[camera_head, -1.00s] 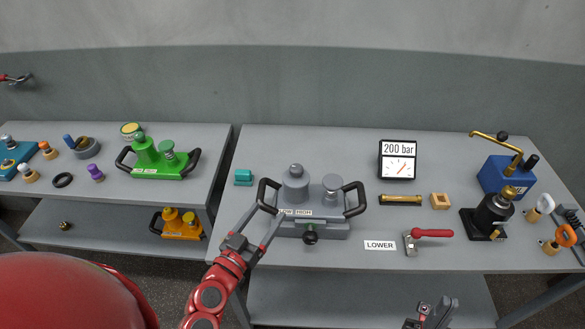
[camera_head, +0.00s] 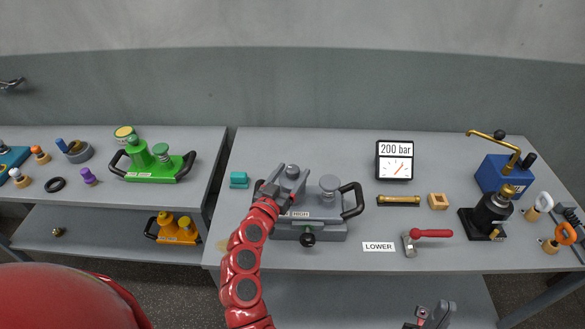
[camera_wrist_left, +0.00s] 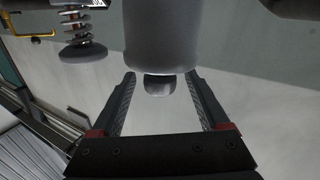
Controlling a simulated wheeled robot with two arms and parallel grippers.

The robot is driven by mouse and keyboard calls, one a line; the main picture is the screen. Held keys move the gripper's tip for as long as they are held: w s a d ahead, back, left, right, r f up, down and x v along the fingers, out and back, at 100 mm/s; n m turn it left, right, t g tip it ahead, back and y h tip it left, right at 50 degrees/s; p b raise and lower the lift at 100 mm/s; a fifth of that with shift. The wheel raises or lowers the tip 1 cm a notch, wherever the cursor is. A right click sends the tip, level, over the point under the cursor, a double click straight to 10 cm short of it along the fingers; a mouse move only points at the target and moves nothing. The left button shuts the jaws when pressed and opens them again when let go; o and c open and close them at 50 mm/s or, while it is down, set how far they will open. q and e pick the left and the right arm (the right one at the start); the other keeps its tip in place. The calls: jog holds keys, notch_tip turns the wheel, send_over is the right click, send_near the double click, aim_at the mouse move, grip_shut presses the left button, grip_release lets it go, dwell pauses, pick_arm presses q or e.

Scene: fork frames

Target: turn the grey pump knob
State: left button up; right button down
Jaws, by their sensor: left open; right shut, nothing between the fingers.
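The grey pump (camera_head: 325,232) stands near the front edge of the right table, with black side handles and a LOW/HIGH label. A dark round knob (camera_head: 308,239) sticks out of its front. Its left grey cylinder is partly hidden by my left gripper (camera_head: 284,190); its right flat-topped post (camera_head: 329,184) is clear. In the left wrist view, my left gripper (camera_wrist_left: 160,84) is open, with the grey cylinder (camera_wrist_left: 160,35) and its small rounded end in line between the fingers. I cannot tell whether they touch. My right gripper (camera_head: 436,313) is shut and empty below the table's front edge.
A LOWER label (camera_head: 378,247) and red-handled lever (camera_head: 430,233) lie right of the pump. A 200 bar gauge (camera_head: 395,160) and a blue pump (camera_head: 497,174) stand farther back and right. A teal block (camera_head: 239,180) sits left. A green pump (camera_head: 150,166) stands on the left table.

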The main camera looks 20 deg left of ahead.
pick_arm(q)
jog(key=shift+w+d, duration=0.1)
jog(key=shift+w, duration=0.4)
grip_shut()
